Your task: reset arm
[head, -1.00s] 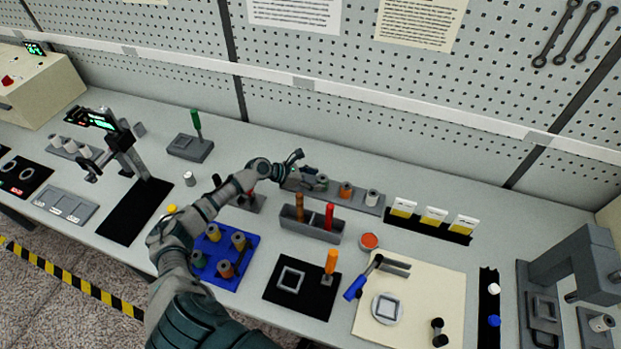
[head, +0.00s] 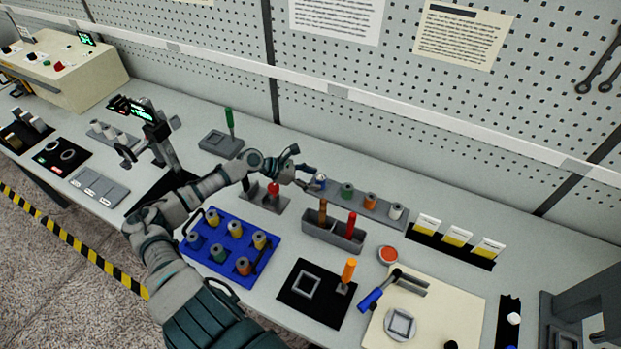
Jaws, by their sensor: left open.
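My left arm comes in from the lower left and reaches across the bench. My left gripper (head: 312,181) is open at the left end of the grey spool rack (head: 385,215). A small bluish piece shows at its fingertips, and I cannot tell whether it is a spool or part of the gripper. Green (head: 347,190), orange (head: 370,201) and white (head: 396,211) spools stand on the rack, to the right of the gripper. My right gripper is not in view.
A blue tray (head: 218,273) with several spools lies beside my left forearm. A grey holder (head: 328,236) with brown and red handles stands in front of the rack. A digital-display stand (head: 152,135) and a green-handled block (head: 222,143) stand to the left.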

